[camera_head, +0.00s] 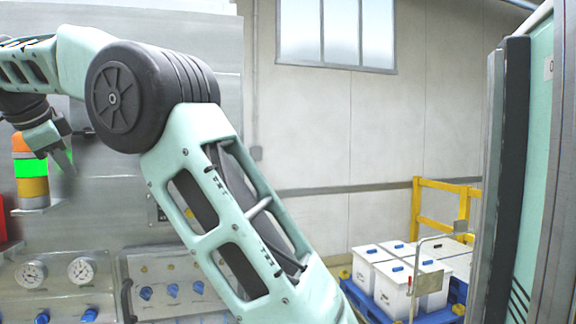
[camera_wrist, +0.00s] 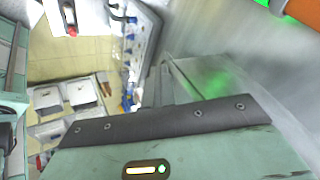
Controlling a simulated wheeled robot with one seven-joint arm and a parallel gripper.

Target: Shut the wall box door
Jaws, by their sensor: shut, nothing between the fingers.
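My gripper (camera_head: 64,160) is at the left of the head view, pointing down, shut and empty. It is in front of a grey metal wall surface (camera_head: 110,215) and just beside a signal lamp (camera_head: 32,185) with orange, green and yellow bands. In the wrist view the narrow shut fingers (camera_wrist: 158,88) show beyond my teal wrist housing, close to a blurred grey surface with a green glow. I cannot clearly make out the wall box or its door in either view; my arm covers the middle of the head view.
A gauge panel (camera_head: 56,274) and a panel with blue knobs (camera_head: 165,275) are low on the left. A red object (camera_head: 6,228) is at the left edge. White boxes (camera_head: 395,275) stand on a blue pallet at right, by a yellow rail (camera_head: 428,187). A teal cabinet edge (camera_head: 538,130) is at far right.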

